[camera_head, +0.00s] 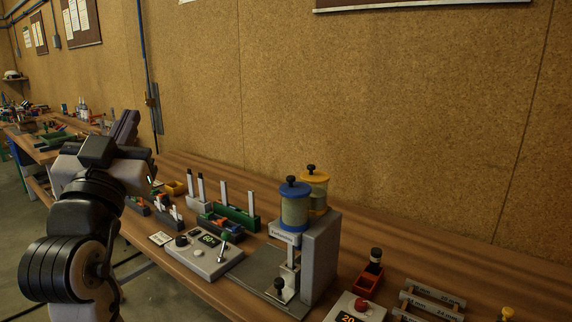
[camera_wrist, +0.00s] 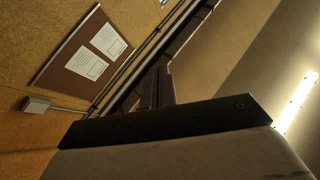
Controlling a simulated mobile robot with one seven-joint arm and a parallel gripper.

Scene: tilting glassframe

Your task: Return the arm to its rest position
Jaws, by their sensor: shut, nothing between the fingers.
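My arm rises at the left of the head view, bent, with my gripper (camera_head: 126,126) at its upper end, raised in front of the workbench (camera_head: 378,277) and pointing up. In the wrist view my gripper (camera_wrist: 156,87) shows as dark fingers close together, shut with nothing between them. The wrist view looks up at the wall and ceiling. My gripper touches nothing that I can see.
On the bench stand a press with blue and yellow canisters (camera_head: 295,205), a control box (camera_head: 205,252), green and grey holders and a red bin (camera_head: 367,282). A corkboard wall (camera_head: 400,120) rises behind. A notice board (camera_wrist: 88,58) and a bright ceiling light (camera_wrist: 295,102) show in the wrist view.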

